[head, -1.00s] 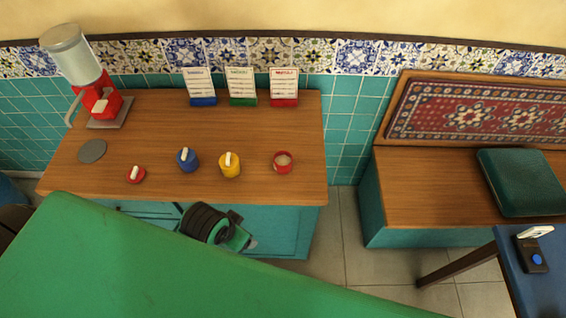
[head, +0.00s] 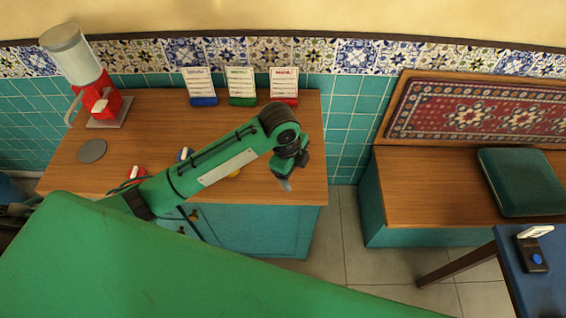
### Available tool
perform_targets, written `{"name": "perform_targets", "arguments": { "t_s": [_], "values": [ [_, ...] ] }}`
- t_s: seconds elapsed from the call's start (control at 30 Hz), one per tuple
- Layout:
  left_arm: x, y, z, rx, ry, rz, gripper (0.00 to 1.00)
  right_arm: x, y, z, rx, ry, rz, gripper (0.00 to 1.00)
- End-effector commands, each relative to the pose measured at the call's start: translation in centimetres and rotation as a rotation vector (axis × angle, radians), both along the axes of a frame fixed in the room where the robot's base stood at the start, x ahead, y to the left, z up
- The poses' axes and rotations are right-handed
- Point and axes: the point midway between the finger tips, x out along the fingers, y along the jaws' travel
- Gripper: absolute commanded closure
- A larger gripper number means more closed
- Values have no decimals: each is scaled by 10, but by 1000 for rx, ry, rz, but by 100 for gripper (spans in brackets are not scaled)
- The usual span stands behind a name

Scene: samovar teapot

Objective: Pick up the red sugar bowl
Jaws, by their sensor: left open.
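The red sugar bowl is hidden behind my left gripper (head: 286,178), near the right end of the wooden counter (head: 200,118). My left gripper points down over that spot with its jaws open. The picture does not show whether it touches the bowl. A red lid with a white handle (head: 138,172) lies at the counter's left front, partly behind my arm. My right gripper is not in view.
The blue pot (head: 184,154) and the yellow pot (head: 234,174) are mostly covered by my left arm. Three label cards stand at the back, the red one (head: 284,86) nearest the bowl's spot. A red dispenser (head: 100,100) stands at the left.

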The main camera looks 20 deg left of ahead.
Motion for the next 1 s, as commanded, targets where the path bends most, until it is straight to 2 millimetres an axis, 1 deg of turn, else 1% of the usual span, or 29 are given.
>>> {"name": "perform_targets", "arguments": {
  "t_s": [0.03, 0.23, 0.4, 0.53, 0.6, 0.67, 0.9, 1.0],
  "values": [
    [15, 8, 8, 36, -5, -57, 23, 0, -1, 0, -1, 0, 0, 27],
    [55, 35, 31, 139, 18, -257, 23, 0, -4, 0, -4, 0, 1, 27],
    [75, 54, 47, 188, 38, -348, 23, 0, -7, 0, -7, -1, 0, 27],
    [81, 61, 51, 202, 47, -377, 23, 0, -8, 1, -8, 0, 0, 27],
    [82, 62, 46, 204, 50, -384, 23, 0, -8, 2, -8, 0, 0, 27],
    [81, 62, 38, 205, 53, -384, 23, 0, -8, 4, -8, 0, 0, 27],
    [81, 62, -9, 204, 52, -382, 23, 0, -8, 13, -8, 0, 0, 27],
    [81, 61, -23, 203, 50, -383, 23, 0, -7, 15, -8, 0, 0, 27]
  ]
}}
